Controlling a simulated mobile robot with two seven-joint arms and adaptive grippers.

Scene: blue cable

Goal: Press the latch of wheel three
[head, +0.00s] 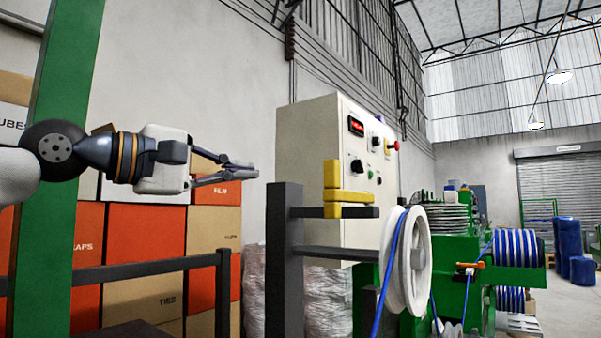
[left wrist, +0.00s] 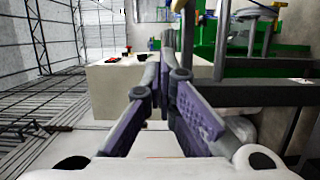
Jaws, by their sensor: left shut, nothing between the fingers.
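My left gripper (head: 250,172) reaches in from the left in the head view, level, with its fingers together and empty. Its fingers (left wrist: 168,62) also fill the middle of the left wrist view. A white wheel (head: 421,262) with blue cable (head: 386,275) over it stands right of the gripper, well apart from it. A yellow block-like part (head: 346,196), perhaps a latch, sits on a dark bar between the gripper and the wheel. An orange handle (head: 470,265) shows by the blue-and-white spool. No numbers are legible, so I cannot tell which wheel is three. My right gripper is not in view.
A cream control cabinet (head: 318,150) with knobs and a red display stands behind the yellow part. A dark post (head: 284,255) and a green post (head: 65,110) rise near the arm. Stacked boxes (head: 150,255) stand at left. Free air lies between the gripper and the yellow part.

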